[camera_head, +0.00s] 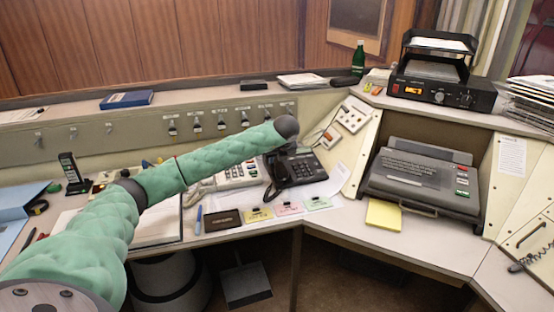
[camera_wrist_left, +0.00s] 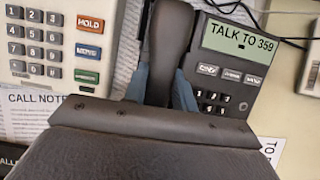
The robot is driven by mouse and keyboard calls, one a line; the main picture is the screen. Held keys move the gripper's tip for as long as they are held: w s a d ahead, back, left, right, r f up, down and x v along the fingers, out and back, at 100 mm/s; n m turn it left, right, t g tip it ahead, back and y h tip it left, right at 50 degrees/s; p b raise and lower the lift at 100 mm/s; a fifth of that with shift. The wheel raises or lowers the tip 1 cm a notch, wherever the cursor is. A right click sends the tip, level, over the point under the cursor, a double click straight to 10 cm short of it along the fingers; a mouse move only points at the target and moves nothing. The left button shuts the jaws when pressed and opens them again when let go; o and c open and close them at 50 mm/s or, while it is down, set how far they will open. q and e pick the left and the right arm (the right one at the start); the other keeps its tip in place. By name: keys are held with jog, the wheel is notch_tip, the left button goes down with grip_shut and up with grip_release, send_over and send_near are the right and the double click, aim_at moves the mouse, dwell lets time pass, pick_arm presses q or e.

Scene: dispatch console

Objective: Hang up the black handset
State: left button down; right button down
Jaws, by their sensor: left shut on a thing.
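The black desk phone (camera_head: 308,166) stands on the console desk in the head view. In the left wrist view its body (camera_wrist_left: 243,75) shows a screen reading "TALK TO 359" and dark keys. My left gripper (camera_wrist_left: 160,90) is shut on the black handset (camera_wrist_left: 170,40), with blue fingertips on either side of its grip. The handset also shows in the head view (camera_head: 276,174), at the phone's left side, below the end of my left arm. The handset's lower part is hidden by the gripper in the wrist view. I cannot tell whether it touches the cradle.
A white phone (camera_head: 238,174) with coloured keys stands close to the left of the black phone. Coloured cards (camera_head: 288,207) and a brown wallet-like item (camera_head: 223,220) lie in front. A grey typewriter-like machine (camera_head: 422,180) stands to the right.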

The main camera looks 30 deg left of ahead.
pick_arm(q)
jog(key=shift+w+a+f+b, duration=0.1)
jog(key=shift+f+b, duration=0.5)
jog(key=shift+b, duration=0.35)
dwell(1.4)
jog(key=c, duration=1.1)
grip_release()
jog(key=shift+o, duration=0.2)
jog(key=shift+r, duration=0.1)
jog(key=shift+c, duration=1.2)
jog(key=shift+o, duration=0.2)
jog(key=shift+r, duration=0.1)
